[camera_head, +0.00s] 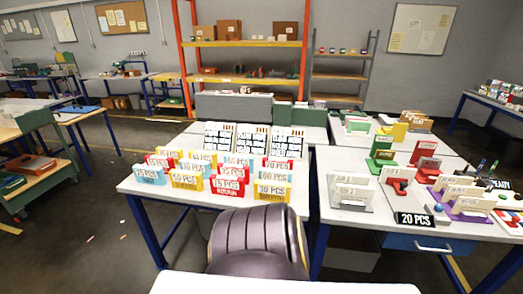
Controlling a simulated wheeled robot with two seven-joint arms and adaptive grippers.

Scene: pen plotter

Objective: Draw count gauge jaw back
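Neither of my grippers shows in the head view. I cannot make out for sure which item is the count gauge or its jaw. A black sign (413,219) reading "20 PCS" stands at the front of the right table. Behind it is a light grey holder (350,194) with upright white cards, and beside that a red piece (398,184) among more white cards. A purple holder (468,208) with white cards stands to the right. These are too small to show any jaw position.
The left table (140,186) carries several coloured count cards and three white panels (251,140). A dark ribbed seat-like shape (257,240) stands in front of it. A white surface (280,285) crosses the bottom edge. An orange shelf rack (245,80) stands behind.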

